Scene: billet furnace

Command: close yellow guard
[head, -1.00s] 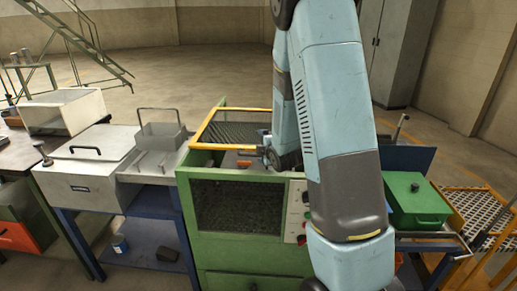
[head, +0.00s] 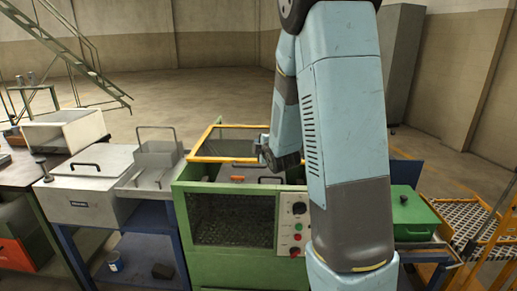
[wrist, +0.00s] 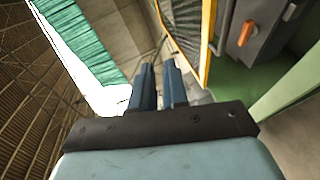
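The yellow guard (head: 203,142) is a yellow frame with dark mesh at the back of the green machine (head: 217,187) in the head view. It stands up behind the machine's opening, and the inside shows in front of it. My gripper (head: 264,152) is beside the guard's right part, above the opening; I cannot tell whether they touch. In the wrist view, my gripper (wrist: 158,68) shows two dark blue fingers with a narrow empty gap between them. A yellow bar (wrist: 207,40) of the guard runs to the right of the fingers, apart from them in the picture.
An orange handle (wrist: 248,33) sits on a grey part inside the machine. The control panel (head: 294,223) is at the machine's front right. A grey bench unit (head: 90,185) stands left, and a green lidded box (head: 412,212) right. Open floor lies behind.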

